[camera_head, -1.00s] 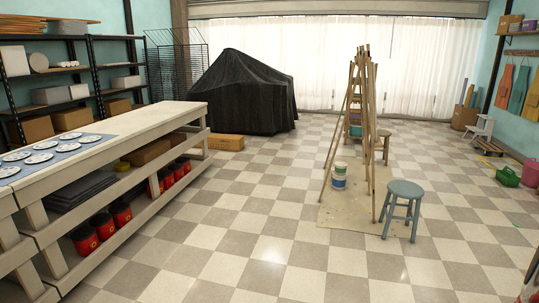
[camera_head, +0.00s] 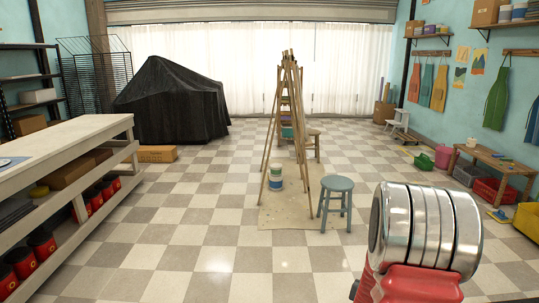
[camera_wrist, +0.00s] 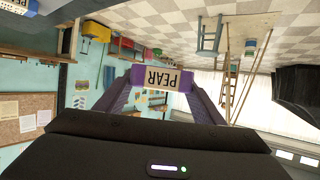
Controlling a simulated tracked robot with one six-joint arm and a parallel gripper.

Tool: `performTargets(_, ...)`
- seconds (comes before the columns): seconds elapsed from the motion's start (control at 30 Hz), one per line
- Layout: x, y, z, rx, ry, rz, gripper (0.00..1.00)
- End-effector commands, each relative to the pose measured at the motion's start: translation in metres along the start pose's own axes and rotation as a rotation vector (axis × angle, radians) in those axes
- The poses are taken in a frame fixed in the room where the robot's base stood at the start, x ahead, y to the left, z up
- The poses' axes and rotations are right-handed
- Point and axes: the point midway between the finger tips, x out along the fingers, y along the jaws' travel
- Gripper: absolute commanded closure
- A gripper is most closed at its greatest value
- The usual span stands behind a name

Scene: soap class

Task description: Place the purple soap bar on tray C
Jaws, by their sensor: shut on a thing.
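A purple soap bar (camera_wrist: 185,78) with a pale label reading PEAR, upside down in the picture, shows in the middle of the wrist view. My gripper (camera_wrist: 160,84) is shut on it, one dark purple-looking finger at each end. The bar is held up in the air, clear of any surface. In the head view my gripper and the soap are not visible; only part of my red and silver arm shows at the lower right. I cannot make out tray C in either current view.
A long white counter (camera_head: 70,142) runs along the left, a sliver of blue mat (camera_head: 8,162) on it. Easels (camera_head: 287,130) and a blue-grey stool (camera_head: 335,186) stand mid-floor. A wooden bench (camera_head: 495,160) and bins are at right. Checkered floor between counter and easels is clear.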

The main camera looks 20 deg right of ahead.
Motion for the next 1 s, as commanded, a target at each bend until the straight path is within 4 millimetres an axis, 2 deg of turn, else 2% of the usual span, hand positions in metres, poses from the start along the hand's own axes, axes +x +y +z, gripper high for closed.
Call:
performTargets(0.03,-0.006,-0.022,-0.002,-0.019,0.001,-0.047,0.63)
performTargets(0.1,-0.014,-0.051,-0.003,-0.045,0.002,-0.110,0.63)
performTargets(0.27,-0.038,-0.114,-0.004,-0.104,0.002,-0.252,0.63)
performTargets(0.5,-0.086,-0.201,-0.001,-0.187,0.003,-0.455,0.63)
performTargets(0.8,-0.160,-0.294,0.006,-0.282,0.004,-0.684,0.63)
performTargets(1.0,-0.212,-0.343,0.011,-0.331,0.002,-0.803,0.63)
